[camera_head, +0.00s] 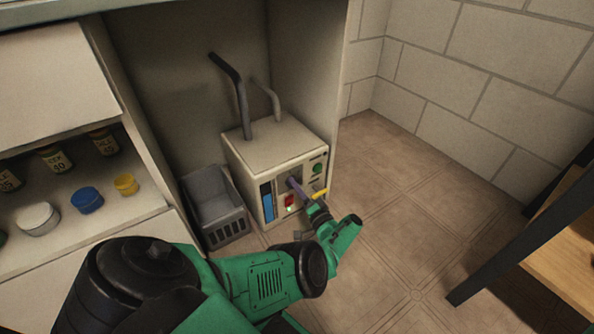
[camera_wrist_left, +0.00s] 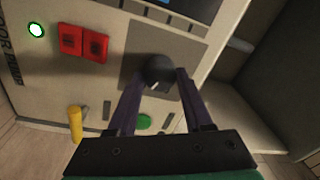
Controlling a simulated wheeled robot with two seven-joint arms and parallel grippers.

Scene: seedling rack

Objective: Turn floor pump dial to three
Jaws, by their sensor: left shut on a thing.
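The floor pump (camera_head: 272,148) is a cream box on the floor under the counter, with hoses rising from its top. Its dial (camera_wrist_left: 160,71) is a dark round knob on a grey panel in the left wrist view. My left gripper (camera_head: 293,183) reaches the pump's front in the head view. In the left wrist view its two purple fingers (camera_wrist_left: 157,82) are shut on the dial, one on each side. The dial's numbers and pointer setting cannot be read; the fingers and the angle hide part of the panel. My right gripper is not in view.
Near the dial are red switches (camera_wrist_left: 83,42), a green button (camera_wrist_left: 144,122), a yellow lever (camera_wrist_left: 75,122) and a lit lamp (camera_wrist_left: 36,29). A grey basket (camera_head: 214,207) stands left of the pump. Floor to the right is clear up to a dark table leg (camera_head: 520,235).

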